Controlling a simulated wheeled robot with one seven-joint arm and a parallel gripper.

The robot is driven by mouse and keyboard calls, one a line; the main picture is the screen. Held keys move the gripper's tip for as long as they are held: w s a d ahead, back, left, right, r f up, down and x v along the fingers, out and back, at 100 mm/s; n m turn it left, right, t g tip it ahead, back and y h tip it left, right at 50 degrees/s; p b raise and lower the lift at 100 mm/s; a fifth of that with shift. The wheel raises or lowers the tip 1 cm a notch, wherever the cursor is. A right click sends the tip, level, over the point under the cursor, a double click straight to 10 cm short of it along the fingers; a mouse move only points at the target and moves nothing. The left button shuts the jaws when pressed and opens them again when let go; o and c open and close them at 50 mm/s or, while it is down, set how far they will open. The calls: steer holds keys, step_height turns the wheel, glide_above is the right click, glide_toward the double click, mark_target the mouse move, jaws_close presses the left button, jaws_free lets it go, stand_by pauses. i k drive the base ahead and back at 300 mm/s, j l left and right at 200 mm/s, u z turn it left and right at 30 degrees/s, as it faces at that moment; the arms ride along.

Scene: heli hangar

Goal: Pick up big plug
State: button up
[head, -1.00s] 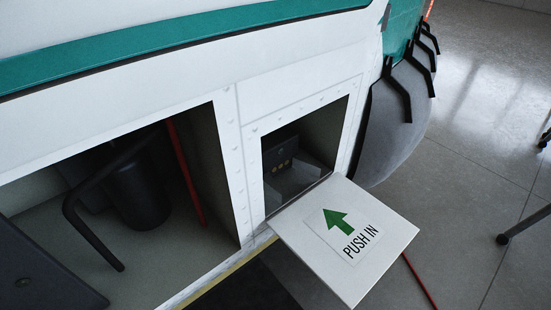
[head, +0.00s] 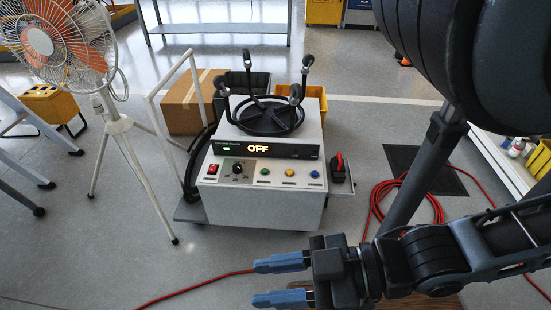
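A dark plug-like block with a red part (head: 340,170) sits on a small bracket at the right side of a white power cart (head: 262,205). It looks like the big plug, but it is small in view and I cannot be sure. My gripper (head: 268,282) is at the bottom centre of the head view, pointing left. Its two blue fingers are apart with nothing between them. It appears in front of the cart and clear of the plug-like block.
The cart's display (head: 265,149) reads OFF. A black wheeled base (head: 268,118) lies upturned on top. A red cable (head: 425,205) coils on the floor at right. A fan on a stand (head: 117,125) is at left, a cardboard box (head: 190,105) behind. The floor at lower left is mostly open.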

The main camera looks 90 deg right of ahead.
mark_target(336, 164)
steer(key=k+l+z, duration=0.15)
steer(key=k, duration=0.3)
steer(key=k+l+z, duration=0.2)
steer(key=k, duration=0.2)
steer(key=k+l+z, duration=0.15)
steer(key=k+l, duration=0.2)
steer(key=z, duration=1.15)
steer(key=k, duration=0.05)
